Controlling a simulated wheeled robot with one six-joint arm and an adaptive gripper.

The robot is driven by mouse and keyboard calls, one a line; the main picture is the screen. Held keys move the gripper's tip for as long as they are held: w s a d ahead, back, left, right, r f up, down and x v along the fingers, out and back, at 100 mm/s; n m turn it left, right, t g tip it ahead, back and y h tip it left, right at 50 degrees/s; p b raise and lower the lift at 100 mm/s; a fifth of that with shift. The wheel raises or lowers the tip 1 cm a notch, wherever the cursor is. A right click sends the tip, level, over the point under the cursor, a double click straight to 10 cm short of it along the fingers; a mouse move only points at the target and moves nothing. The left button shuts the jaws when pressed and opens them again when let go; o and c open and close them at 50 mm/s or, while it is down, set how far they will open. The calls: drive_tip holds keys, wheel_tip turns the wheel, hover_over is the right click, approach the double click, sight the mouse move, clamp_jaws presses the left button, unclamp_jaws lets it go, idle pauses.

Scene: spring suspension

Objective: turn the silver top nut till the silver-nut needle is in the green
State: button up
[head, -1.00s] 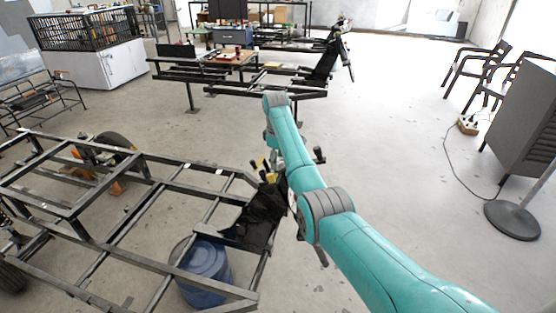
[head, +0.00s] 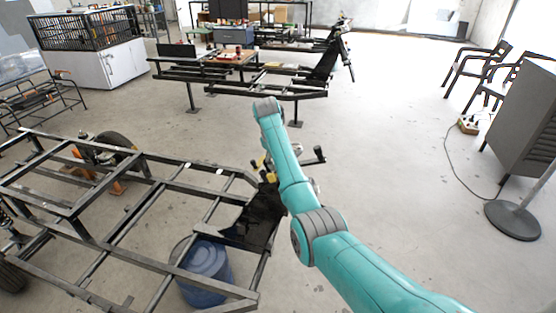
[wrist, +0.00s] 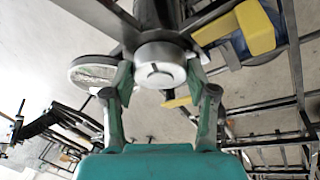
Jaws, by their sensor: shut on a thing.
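The silver top nut (wrist: 160,52) is a round metal piece with a dark slot-like mark in its face, in the upper middle of the wrist view. My gripper (wrist: 160,76) has its two green fingers on either side of it and is shut on it. A round pale disc with a dark rim (wrist: 92,73), perhaps a gauge, sits just left of the nut, seen at a slant. I cannot make out a needle or a green zone. In the head view my own arm hides the nut and my gripper.
Yellow parts (wrist: 256,27) lie close to the right of the nut. In the head view a black frame (head: 110,245) spreads left of my arm, with a blue drum (head: 205,270) under it. A black handle (head: 318,155) juts out right of my arm.

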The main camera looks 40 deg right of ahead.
drive_tip(key=m, duration=0.1)
drive_tip(key=m+h, duration=0.1)
drive_tip(key=shift+a+f+m, duration=0.15)
drive_tip(key=shift+m, duration=0.15)
drive_tip(key=shift+f+m+g+h, duration=0.1)
drive_tip(key=shift+m+g+h, duration=0.5)
drive_tip(key=shift+m, duration=1.4)
drive_tip(key=o, duration=1.2)
drive_tip(key=shift+c, duration=0.2)
